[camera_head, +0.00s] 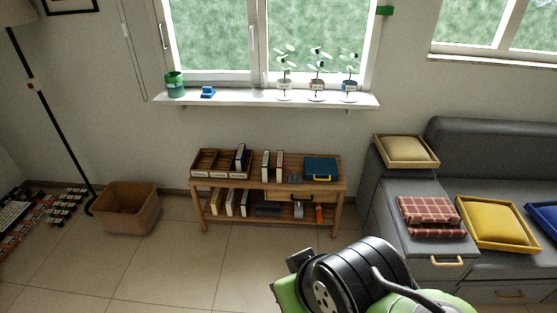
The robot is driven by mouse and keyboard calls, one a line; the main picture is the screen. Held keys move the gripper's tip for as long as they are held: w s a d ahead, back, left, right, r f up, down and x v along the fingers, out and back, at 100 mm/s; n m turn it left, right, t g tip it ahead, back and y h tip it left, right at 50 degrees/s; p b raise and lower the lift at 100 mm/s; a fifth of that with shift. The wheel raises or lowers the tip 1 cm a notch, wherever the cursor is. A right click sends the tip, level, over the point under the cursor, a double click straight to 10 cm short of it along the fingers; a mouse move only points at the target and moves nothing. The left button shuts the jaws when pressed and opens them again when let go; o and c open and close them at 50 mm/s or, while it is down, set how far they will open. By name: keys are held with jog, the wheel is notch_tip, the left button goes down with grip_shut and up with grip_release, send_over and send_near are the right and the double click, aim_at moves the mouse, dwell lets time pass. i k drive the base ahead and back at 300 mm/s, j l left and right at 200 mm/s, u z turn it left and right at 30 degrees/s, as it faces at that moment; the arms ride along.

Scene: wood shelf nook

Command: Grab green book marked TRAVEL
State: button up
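Several books stand upright on a low wooden shelf (255,186). On its top, a dark-covered book (241,158) stands in the slatted rack at left, and two pale-edged books (272,166) stand near the middle. On the lower level, several more pale-edged books (231,203) stand at the left. The titles are too small to read, and I cannot tell which book is the green TRAVEL one. Part of my arm shows at the bottom right, well in front of the shelf. My gripper's fingers do not show.
A teal case (320,168) lies on the shelf's top right. A brown basket (127,207) and floor lamp (50,115) stand left. A grey sofa (490,150) with drawers and trays is right. The tiled floor before the shelf is clear.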

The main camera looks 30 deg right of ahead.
aim_at(266, 165)
jog(key=i+l+u, duration=0.95)
jog(key=l, duration=0.2)
jog(key=i+l+u, duration=0.25)
jog(key=l, duration=0.15)
jog(key=i+l+u, duration=0.1)
jog(key=l+u, duration=0.15)
jog(key=l, duration=0.15)
jog(key=i+l+u, duration=0.1)
jog(key=l+u, duration=0.15)
jog(key=l, duration=0.2)
